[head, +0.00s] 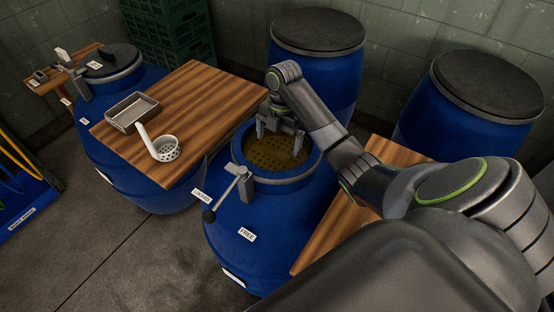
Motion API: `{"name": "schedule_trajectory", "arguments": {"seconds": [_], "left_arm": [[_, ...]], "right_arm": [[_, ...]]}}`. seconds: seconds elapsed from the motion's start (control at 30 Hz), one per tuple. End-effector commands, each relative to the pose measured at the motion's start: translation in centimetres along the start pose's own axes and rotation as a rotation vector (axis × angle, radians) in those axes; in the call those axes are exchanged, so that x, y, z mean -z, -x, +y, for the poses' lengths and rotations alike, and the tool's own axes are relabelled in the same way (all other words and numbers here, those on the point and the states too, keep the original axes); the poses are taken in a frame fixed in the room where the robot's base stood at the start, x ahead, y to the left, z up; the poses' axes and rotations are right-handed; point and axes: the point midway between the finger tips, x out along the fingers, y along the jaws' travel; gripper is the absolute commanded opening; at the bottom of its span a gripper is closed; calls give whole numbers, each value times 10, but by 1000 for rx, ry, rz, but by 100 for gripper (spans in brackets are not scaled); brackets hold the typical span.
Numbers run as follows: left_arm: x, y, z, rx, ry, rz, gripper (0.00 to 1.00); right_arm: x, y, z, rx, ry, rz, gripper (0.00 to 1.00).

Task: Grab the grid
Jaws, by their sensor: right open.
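The grid (270,155) is a yellowish-brown perforated disc inside the open mouth of the middle blue barrel (262,225). My right gripper (279,140) points down over the far part of that mouth. Its jaws are open, with the fingers apart above the grid. I cannot tell whether the fingertips touch it. The gripper and wrist hide part of the grid's far side. My left gripper is not in view.
A wooden board (215,95) at left holds a metal tray (131,111) and a white perforated ladle (165,149). A clamp lever (226,192) juts from the barrel's front rim. Lidded barrels (318,60) stand behind. Another board (325,235) lies right, under my arm.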

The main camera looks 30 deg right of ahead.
Motion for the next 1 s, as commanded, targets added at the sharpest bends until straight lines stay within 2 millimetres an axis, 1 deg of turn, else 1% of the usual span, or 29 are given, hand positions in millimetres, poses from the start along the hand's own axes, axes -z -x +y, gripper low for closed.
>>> {"name": "schedule_trajectory", "arguments": {"seconds": [0.03, 0.23, 0.33, 0.5, 0.53, 0.87, 0.9, 1.0], "left_arm": [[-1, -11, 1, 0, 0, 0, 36], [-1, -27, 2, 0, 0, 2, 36], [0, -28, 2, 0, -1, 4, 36], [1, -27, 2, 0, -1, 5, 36], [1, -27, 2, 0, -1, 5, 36], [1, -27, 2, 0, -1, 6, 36], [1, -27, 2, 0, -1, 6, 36], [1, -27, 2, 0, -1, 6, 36]], "right_arm": [[0, -11, 0, 0, 0, 1, 100], [0, -36, 0, 1, 0, 1, 100], [0, -40, 0, 1, 0, 0, 100], [0, -38, 0, 0, 0, 0, 100], [0, -38, 0, 0, 0, 0, 99], [0, -38, 0, 0, 0, 0, 56], [0, -38, 1, 0, 0, -1, 54], [0, -38, 1, 0, 0, -1, 54]]}}
